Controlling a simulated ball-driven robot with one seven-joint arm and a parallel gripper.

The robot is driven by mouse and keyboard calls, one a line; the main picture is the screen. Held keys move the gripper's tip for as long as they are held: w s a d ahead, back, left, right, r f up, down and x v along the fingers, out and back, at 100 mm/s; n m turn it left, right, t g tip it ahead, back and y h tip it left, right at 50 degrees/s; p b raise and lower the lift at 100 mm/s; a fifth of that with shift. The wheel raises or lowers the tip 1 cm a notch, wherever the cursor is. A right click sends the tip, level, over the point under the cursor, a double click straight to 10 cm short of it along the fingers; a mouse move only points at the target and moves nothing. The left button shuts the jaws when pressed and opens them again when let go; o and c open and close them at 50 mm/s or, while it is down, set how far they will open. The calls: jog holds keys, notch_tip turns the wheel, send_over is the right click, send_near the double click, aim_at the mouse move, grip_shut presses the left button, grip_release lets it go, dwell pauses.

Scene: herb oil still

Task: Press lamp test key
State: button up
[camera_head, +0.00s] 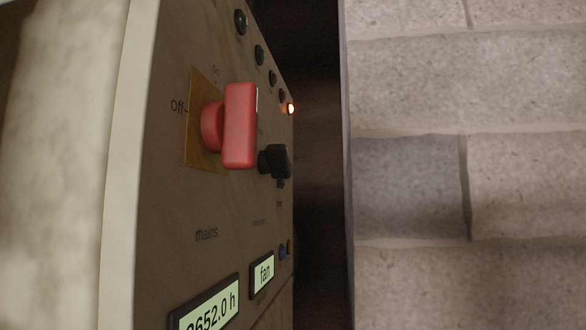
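The control panel (160,200) fills the left half of the head view, seen at a steep slant. Near its right edge, low down, sit two small round buttons, one blue (282,252) and one amber (289,246). I cannot read which of them, if either, is the lamp test key. A column of small lamps (259,55) runs down the upper panel; the lowest one (290,108) glows orange and the others are dark. My gripper is not in view.
A red mains switch handle (240,125) on a yellow plate (192,145) and a black knob (275,161) stick out from the panel. Below are an hour display (209,312) and a "fan" display (262,272). A stone wall (460,90) stands right, beyond a dark gap.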

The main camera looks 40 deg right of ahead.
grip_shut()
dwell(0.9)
